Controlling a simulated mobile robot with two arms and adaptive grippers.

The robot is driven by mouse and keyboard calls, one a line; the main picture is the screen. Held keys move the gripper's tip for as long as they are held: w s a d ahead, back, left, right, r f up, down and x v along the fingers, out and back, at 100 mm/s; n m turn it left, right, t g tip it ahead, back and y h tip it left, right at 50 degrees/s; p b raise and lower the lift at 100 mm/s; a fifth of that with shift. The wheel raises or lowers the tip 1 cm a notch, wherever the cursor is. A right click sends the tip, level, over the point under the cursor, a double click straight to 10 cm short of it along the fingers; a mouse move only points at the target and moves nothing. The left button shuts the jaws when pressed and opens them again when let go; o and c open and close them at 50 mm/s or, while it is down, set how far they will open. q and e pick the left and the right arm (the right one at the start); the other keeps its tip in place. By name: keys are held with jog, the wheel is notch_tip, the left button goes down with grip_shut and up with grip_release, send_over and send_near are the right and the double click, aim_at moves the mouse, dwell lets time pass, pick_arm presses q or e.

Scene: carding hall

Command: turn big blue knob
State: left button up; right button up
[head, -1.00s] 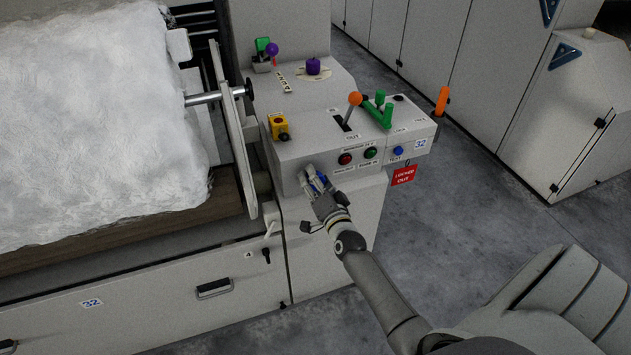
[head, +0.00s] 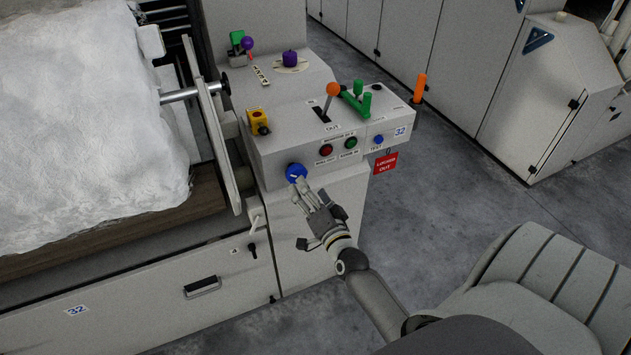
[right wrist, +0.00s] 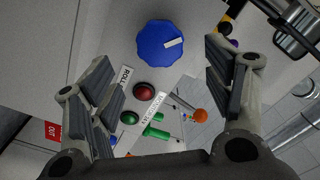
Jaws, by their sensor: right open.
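The big blue knob (head: 296,172) is on the lower left of the control box's front face. It has a white pointer mark. In the right wrist view the knob (right wrist: 165,45) is in full view at top centre, its white mark to the right of its middle. My right gripper (head: 309,192) is open and empty, just in front of and below the knob in the head view. Its fingers are spread to either side of the view in the right wrist view, apart from the knob. My left gripper is not in view.
A red button (head: 326,150), a green button (head: 351,143) and a small blue button (head: 378,139) lie right of the knob. An orange-tipped lever (head: 333,90) and a green handle (head: 358,102) stand on top. A red tag (head: 385,162) hangs at the right.

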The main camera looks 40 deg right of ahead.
jog(key=shift+v, duration=2.1)
